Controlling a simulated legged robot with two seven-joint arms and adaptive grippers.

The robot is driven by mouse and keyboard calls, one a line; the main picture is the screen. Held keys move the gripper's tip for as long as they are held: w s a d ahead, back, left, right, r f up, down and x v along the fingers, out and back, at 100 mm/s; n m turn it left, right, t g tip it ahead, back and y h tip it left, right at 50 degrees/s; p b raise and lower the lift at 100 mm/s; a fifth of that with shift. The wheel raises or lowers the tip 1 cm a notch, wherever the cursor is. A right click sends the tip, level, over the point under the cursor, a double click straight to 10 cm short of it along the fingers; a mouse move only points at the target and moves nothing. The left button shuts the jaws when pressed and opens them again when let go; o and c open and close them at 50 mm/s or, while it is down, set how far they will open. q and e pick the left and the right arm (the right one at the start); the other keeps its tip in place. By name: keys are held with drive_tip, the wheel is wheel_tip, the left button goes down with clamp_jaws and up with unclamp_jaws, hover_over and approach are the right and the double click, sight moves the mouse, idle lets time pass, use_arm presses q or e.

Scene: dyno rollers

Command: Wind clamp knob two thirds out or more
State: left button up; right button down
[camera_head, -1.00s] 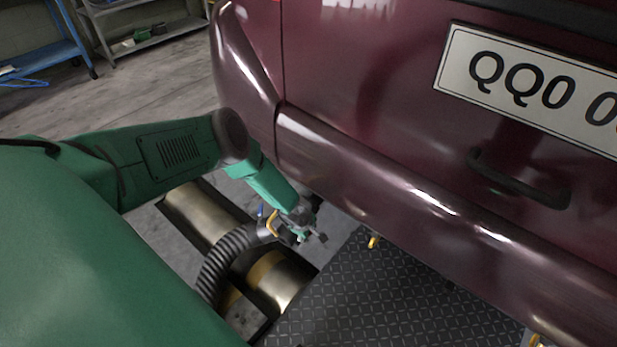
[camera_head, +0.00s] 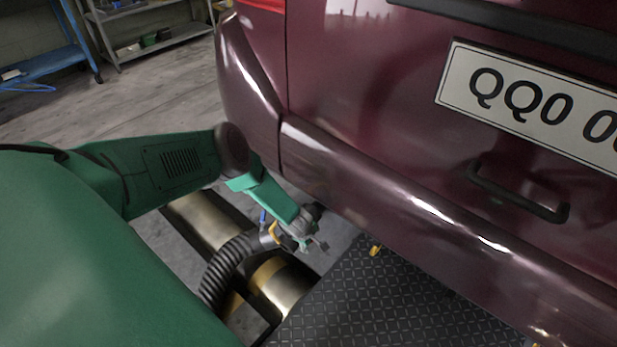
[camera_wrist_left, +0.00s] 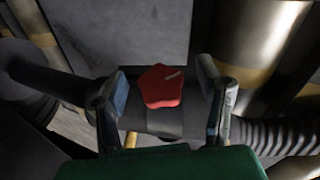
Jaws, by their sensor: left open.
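The clamp knob (camera_wrist_left: 160,86) is red and lobed, with a pale line on its top. It sits on a dark clamp band (camera_wrist_left: 165,122) around the hose pipe. In the left wrist view my left gripper (camera_wrist_left: 165,95) is open, with one finger on each side of the knob and visible gaps between. In the head view my left gripper (camera_head: 308,240) is low beside the car's bumper, at the end of the ribbed hose (camera_head: 228,268). The knob cannot be made out in the head view. My right gripper is not in view.
The dark red car bumper (camera_head: 400,205) hangs close beside my left forearm. Brass-coloured rollers (camera_head: 283,283) lie in the floor pit below. A black tread plate (camera_head: 375,300) lies to the right. A blue trolley (camera_head: 45,62) and a grey shelf (camera_head: 150,45) stand at the back left.

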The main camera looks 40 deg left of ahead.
use_arm(q)
drive_tip(key=v, duration=1.2)
